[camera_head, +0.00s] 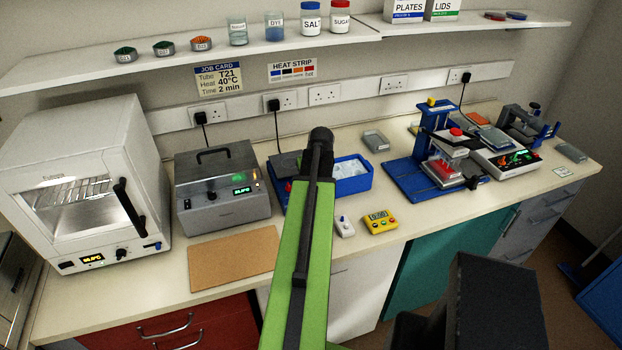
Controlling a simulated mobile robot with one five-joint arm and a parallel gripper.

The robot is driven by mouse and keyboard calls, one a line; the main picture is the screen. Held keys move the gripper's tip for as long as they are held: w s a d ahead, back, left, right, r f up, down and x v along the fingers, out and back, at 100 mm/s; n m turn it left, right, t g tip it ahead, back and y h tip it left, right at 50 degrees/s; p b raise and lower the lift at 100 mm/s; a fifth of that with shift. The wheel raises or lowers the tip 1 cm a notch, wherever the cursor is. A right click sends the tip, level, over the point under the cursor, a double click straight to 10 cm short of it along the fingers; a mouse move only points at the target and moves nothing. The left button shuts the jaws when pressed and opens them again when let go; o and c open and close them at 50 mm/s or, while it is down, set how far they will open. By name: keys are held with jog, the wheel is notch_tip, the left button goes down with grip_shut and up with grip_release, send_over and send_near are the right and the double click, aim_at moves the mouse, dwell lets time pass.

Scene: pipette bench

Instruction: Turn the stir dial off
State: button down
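I cannot make out a dial marked as the stir dial. A dark-topped unit (284,165) stands behind my raised green arm link, which hides much of its front. A small red spot shows low on that front, and any dial there is covered or too small to tell. The grey lidded box (223,187) to its left has a dark knob (212,196) and a lit green display. The white oven (85,180) at the far left has a dark knob (121,254) near its display. My gripper's fingers do not show.
A blue tray of ice-like pieces (368,186) stands just right of my arm. A yellow timer (380,221) and a small white device (344,227) lie near the front edge. A brown mat (234,258) lies bare at front left. A blue press stand (405,182) stands farther right.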

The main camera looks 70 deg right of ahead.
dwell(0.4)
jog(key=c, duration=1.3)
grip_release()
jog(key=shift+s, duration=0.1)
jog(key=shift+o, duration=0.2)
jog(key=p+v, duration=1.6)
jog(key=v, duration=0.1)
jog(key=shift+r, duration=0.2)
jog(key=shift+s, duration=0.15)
